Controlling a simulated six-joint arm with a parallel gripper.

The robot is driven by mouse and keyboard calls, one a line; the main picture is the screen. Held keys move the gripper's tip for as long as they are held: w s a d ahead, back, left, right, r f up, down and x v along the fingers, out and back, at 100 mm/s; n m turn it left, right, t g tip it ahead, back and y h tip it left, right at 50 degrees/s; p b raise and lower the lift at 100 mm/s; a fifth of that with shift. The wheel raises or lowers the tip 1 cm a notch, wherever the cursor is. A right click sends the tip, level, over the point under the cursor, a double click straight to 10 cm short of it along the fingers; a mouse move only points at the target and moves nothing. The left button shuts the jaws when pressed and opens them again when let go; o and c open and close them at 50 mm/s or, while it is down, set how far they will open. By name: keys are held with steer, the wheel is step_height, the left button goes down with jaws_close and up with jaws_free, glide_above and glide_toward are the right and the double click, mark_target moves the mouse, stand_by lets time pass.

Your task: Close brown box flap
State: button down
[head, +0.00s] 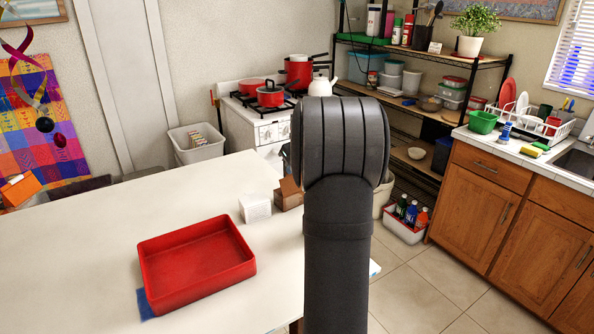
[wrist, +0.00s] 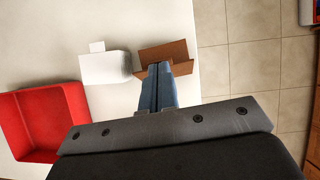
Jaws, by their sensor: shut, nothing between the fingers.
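The small brown box (head: 287,201) stands on the white table near its right edge, right of the white box. A flap stands up from its top in the head view, and my arm hides its right side. In the wrist view the brown box (wrist: 172,48) shows brown flaps spread out, so it looks open. My gripper (wrist: 158,67) has blue fingers, shut together and empty. Their tips overlap the box's near side in the wrist view; I cannot tell whether they touch it. The head view does not show the fingers, which my arm hides.
A white box (head: 255,208) stands close left of the brown box. A red tray (head: 197,288) lies further left, over a blue patch (head: 146,304). The table (head: 80,250) is bare at the left. The tiled floor (wrist: 245,70) lies beyond the table's right edge.

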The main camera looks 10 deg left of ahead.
steer(key=shift+w+a+f, duration=0.25)
steer(key=shift+w+a, duration=0.25)
steer(key=shift+a, duration=0.1)
steer(key=shift+w+a+f, duration=0.2)
steer(key=shift+w+a, duration=0.3)
steer(key=shift+a, duration=0.1)
steer(key=shift+w+a+f, duration=0.35)
steer(key=shift+w+a, duration=0.05)
steer(key=shift+a, duration=0.1)
steer(key=shift+w+a+r+x, duration=0.1)
steer(key=shift+a+x, duration=0.05)
steer(key=shift+x, duration=0.7)
steer(key=shift+w+a+r+x, duration=0.1)
steer(key=shift+x, duration=0.7)
steer(key=shift+w+a+r+x, duration=0.1)
steer(key=shift+a+x, duration=0.05)
steer(key=shift+x, duration=0.7)
